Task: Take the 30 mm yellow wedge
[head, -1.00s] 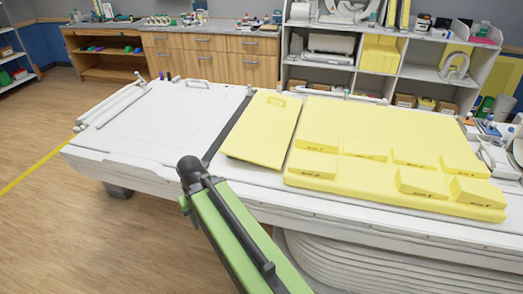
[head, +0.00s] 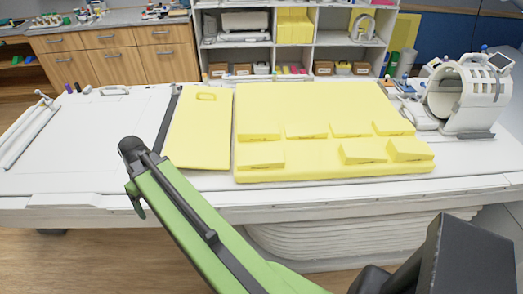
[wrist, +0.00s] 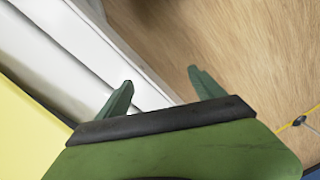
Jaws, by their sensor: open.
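Several pale yellow wedges lie in two rows on a large yellow pad (head: 300,105) on the white table. The back row has wedges from the left one (head: 259,134) to the right one (head: 392,128). The front row has one at left (head: 261,157) and two at right, one (head: 363,153) beside the other (head: 410,149). Their small dark labels are too small to read, so I cannot tell which is 30 mm. My gripper (wrist: 160,80) is open and empty in the wrist view, over the table edge and the wood floor, with no wedge between its fingers.
A flat yellow board (head: 200,135) with a handle slot lies left of the pad. A white ring-shaped coil (head: 468,97) stands at the table's right end. White rails (head: 25,130) lie at the far left. Shelves (head: 300,40) stand behind. The white table top (head: 90,140) is bare at left.

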